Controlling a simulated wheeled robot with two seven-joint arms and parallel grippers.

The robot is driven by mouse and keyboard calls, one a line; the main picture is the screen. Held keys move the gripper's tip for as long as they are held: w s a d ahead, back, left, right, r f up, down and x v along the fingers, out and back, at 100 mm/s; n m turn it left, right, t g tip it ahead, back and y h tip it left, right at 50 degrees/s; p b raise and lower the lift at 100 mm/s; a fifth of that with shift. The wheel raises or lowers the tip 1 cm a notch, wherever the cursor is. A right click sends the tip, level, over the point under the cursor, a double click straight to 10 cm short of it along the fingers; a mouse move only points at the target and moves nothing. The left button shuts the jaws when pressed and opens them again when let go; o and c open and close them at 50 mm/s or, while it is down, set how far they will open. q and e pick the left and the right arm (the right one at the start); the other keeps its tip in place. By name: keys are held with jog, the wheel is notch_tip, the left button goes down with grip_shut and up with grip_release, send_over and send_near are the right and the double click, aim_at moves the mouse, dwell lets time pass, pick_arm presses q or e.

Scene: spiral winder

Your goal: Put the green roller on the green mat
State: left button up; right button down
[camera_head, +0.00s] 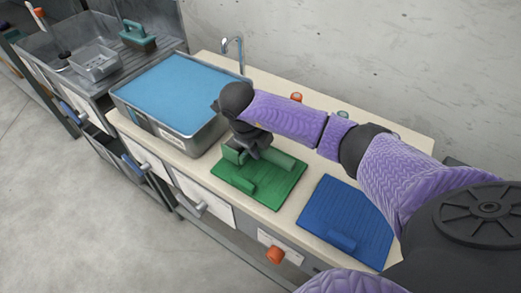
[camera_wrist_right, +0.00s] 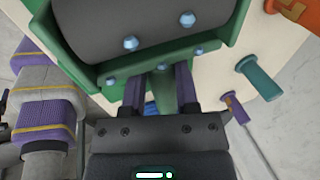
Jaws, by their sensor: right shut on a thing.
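The green mat (camera_head: 250,198) lies flat on the counter below the middle of the head view, with a raised green block near its front edge. The green roller (camera_head: 279,159) is over the back part of this mat, partly hidden by my right gripper (camera_head: 250,151). I cannot tell whether it touches the mat. In the right wrist view, my right gripper (camera_wrist_right: 162,88) is shut on the green frame of the roller (camera_wrist_right: 222,62), and its dark grey cylinder fills the top. My left gripper is not in view.
A blue mat (camera_head: 345,212) lies to the right of the green one. A metal tub of blue liquid (camera_head: 172,92) stands to the left. A tap (camera_head: 240,52) and an orange knob (camera_head: 296,97) are behind. A sink (camera_head: 65,50) is at the far left.

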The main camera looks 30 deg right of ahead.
notch_tip(320, 180, down, 2)
jog(key=shift+f, duration=0.2)
jog(key=shift+r, duration=0.1)
jog(key=shift+f, duration=0.2)
jog(key=shift+c, duration=1.8)
grip_release()
jog(key=shift+r, duration=0.1)
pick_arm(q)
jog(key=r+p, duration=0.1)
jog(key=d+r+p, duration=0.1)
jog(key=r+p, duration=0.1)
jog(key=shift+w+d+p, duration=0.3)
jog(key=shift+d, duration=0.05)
pick_arm(e)
jog(key=v, duration=1.2)
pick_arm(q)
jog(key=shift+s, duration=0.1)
pick_arm(e)
jog(key=shift+r, duration=0.1)
